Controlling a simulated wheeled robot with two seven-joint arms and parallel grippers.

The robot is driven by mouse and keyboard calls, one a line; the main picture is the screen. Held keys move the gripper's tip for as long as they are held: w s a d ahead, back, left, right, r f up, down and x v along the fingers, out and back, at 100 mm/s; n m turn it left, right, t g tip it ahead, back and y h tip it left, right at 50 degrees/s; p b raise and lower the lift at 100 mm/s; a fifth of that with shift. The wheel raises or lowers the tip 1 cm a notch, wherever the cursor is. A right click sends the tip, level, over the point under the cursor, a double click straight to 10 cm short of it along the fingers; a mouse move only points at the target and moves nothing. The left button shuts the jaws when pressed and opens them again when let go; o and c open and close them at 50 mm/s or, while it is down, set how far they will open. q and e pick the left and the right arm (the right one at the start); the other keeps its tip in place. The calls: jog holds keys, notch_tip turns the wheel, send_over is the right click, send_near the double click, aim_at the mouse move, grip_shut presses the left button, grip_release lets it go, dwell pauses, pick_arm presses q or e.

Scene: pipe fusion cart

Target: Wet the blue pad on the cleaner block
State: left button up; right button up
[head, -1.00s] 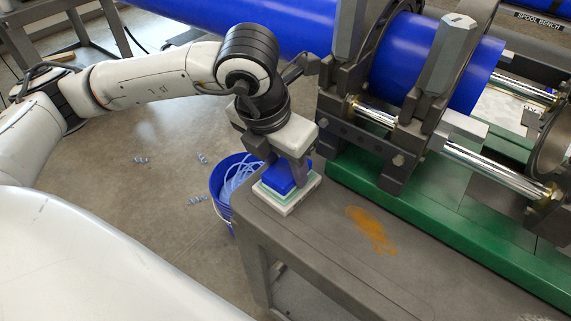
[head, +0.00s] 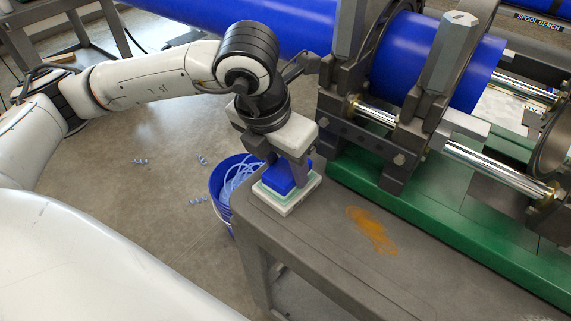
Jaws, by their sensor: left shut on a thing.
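The blue pad (head: 279,181) is between the fingers of my left gripper (head: 288,174), which is shut on it. The pad sits down on the cleaner block (head: 288,204), a pale block with a greenish top edge, at the near left corner of the grey cart top. The pad seems to touch the block's top. The fingers hide part of the pad, and I cannot tell whether it is wet. My right gripper is not in view.
The cart top (head: 330,240) has an orange-brown stain (head: 371,231) and is otherwise clear. A clamp machine (head: 400,140) holds a large blue pipe (head: 440,60) behind, on a green base (head: 440,215). A blue bucket (head: 218,190) with pale blue shavings stands on the floor beside the cart.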

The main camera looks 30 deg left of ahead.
aim_at(286, 168)
pick_arm(q)
jog(key=shift+s+f, duration=0.15)
